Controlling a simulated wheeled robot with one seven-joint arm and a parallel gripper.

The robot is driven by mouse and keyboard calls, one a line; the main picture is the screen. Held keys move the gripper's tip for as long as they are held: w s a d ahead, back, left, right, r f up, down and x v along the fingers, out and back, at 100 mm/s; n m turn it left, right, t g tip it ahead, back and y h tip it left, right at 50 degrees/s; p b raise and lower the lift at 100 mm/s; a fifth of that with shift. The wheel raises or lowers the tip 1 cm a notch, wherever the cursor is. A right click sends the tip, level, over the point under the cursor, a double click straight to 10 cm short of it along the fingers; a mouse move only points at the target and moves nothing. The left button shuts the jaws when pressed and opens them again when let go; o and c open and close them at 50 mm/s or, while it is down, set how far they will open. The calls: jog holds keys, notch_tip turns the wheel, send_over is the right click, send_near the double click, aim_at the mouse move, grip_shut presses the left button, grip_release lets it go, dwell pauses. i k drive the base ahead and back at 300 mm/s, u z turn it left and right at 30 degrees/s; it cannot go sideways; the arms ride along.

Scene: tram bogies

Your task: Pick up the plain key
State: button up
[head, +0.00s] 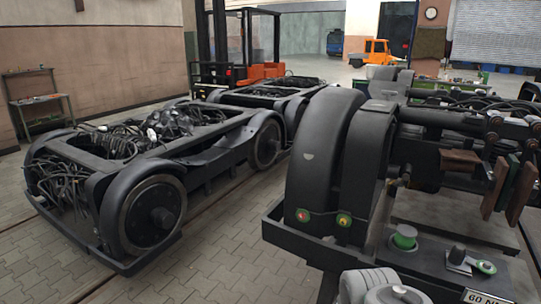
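I cannot make out a plain key for certain in the head view. A small item with a green round end (485,267) lies on the grey top of the near bogie at the lower right; it is too small to identify. A black knob-like piece (457,255) stands beside it on a light plate. A green-topped round object (404,237) sits further left on the same surface. My gripper is not in view; only grey rounded parts, probably of my arm, show at the bottom edge.
The near bogie (330,160) fills the right side, with a red-centred disc (303,215) and a green-and-yellow one (343,219) on its dark guard. Another bogie (160,205) stands left. Paved floor (225,245) between them is clear. A forklift (240,70) stands behind.

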aim_at(389, 94)
jog(key=u, duration=0.55)
jog(key=i, duration=1.45)
jog(key=u, duration=0.3)
jog(key=i, duration=1.45)
jog(key=z, duration=0.5)
jog(key=i, duration=1.05)
jog(key=z, duration=1.35)
jog(key=i, duration=0.85)
jog(key=z, duration=0.55)
